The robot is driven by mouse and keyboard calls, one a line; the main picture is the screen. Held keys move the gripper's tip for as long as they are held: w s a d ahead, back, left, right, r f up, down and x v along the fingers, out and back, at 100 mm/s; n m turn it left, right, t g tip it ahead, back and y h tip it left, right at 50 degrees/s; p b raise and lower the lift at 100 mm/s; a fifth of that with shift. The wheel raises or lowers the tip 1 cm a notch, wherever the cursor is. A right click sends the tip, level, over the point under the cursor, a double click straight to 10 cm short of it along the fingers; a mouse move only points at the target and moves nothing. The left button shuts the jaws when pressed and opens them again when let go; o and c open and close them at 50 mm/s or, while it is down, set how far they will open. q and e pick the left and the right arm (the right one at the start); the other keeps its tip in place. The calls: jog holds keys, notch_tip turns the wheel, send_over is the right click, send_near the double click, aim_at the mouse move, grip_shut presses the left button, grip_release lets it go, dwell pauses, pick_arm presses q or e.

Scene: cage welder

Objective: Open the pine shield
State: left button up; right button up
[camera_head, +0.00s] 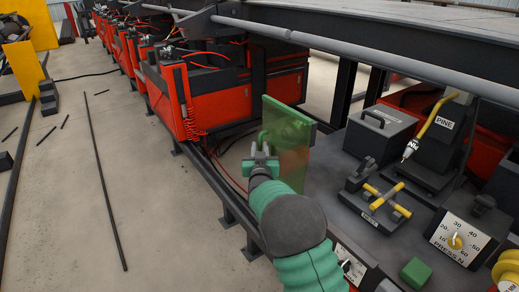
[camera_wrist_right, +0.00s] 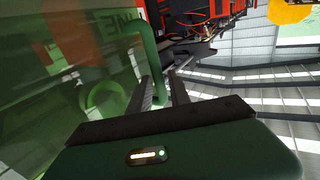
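The pine shield (camera_head: 287,142) is an upright see-through green and orange panel at the left edge of the dark workbench. Its green handle (camera_head: 266,137) is on the side facing my right gripper. My right gripper (camera_head: 261,156) is at the handle, its fingers pointing at the panel. In the right wrist view the curved handle (camera_wrist_right: 147,48) and the shield (camera_wrist_right: 75,65) are on the left. The two dark fingers (camera_wrist_right: 161,88) stand apart with a gap between them. My left gripper is not in view.
On the workbench (camera_head: 335,205) stand a grey lidded box (camera_head: 380,130), a yellow-handled cross valve (camera_head: 386,200), a yellow torch (camera_head: 433,118) by a PINE label, a dial panel (camera_head: 457,240) and a green block (camera_head: 416,271). Red cabinets (camera_head: 215,95) line the back. The floor at left is mostly open.

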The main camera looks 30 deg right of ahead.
jog(key=v, duration=1.6)
jog(key=shift+s+a, duration=0.25)
jog(key=shift+s, duration=0.05)
jog(key=s+a+f+n+g+y+p, duration=0.3)
jog(key=s+a+f+g+y+p, duration=0.3)
jog(key=a, duration=0.3)
jog(key=s+a+f+n+g+y+p, duration=0.1)
jog(key=s+a+f+g, duration=0.1)
jog(key=s, duration=0.6)
jog(key=s+a+f+n+g+y, duration=0.1)
jog(key=s+a+f+g, duration=0.1)
jog(key=s+g, duration=0.3)
jog(key=s, duration=0.4)
jog(key=shift+f+n+y+p, duration=0.4)
